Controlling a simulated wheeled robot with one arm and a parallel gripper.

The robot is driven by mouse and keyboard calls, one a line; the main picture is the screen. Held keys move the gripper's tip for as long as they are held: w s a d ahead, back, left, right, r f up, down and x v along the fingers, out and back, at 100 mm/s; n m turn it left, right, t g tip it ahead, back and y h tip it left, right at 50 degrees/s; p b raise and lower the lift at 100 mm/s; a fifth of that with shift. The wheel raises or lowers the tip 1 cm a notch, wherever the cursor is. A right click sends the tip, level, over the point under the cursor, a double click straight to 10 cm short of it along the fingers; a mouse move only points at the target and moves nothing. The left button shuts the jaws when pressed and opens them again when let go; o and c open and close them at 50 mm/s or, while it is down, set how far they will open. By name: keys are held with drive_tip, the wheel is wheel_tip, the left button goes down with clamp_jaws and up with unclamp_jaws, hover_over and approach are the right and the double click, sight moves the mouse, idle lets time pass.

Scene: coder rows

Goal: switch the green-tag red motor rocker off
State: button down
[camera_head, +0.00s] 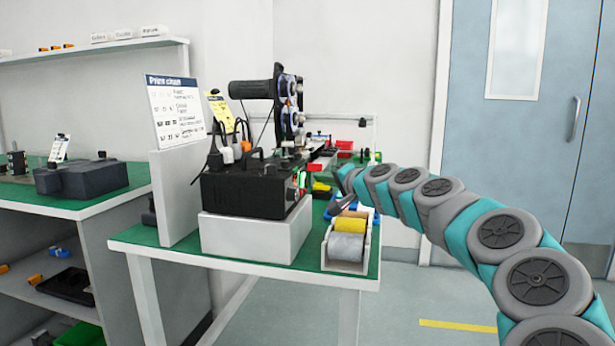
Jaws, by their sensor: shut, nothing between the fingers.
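A black box-shaped machine (243,193) sits on a white block on the green-topped table.
A white holder with yellow and grey rolls (346,246) stands at the table's front right corner. A white panel (175,195) with a printed sheet stands left of the machine. Rollers on a black motor (252,89) rise behind it. Floor is clear right of the table.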

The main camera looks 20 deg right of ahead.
drive_tip(key=shift+d, duration=0.1)
drive_tip(key=s+d, duration=0.1)
drive_tip(key=s+d+b, duration=0.1)
drive_tip(key=d+b, duration=0.1)
drive_tip(key=d, duration=0.1)
drive_tip(key=shift+s+f, duration=0.4)
idle(0.5)
